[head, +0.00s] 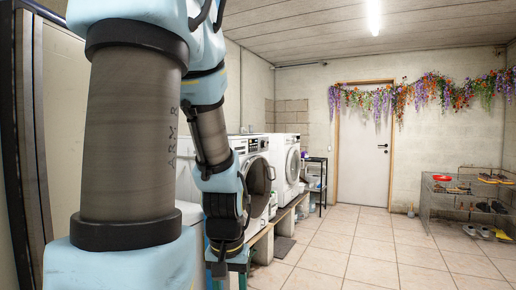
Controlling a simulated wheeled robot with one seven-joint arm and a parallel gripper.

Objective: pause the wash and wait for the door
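A white washing machine (248,146) stands on a low block plinth (263,247), left of centre and partly behind my arm. Its control panel is at the top of its front, too small to read. Its round dark door (260,177) faces right; I cannot tell if it is latched. A second white front-loading machine (280,150) stands beyond it, with its round door (293,166) seen at a slant. My gripper (219,268) hangs low in front of the near machine, pointing down; its fingers are too unclear to show whether they are open or shut.
A dark shelf stand (317,182) stands past the machines. A closed white room door (362,158) is in the far wall, under a flower garland (420,92). A rack with shoes (465,200) stands at right. The tiled floor (370,248) between is clear.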

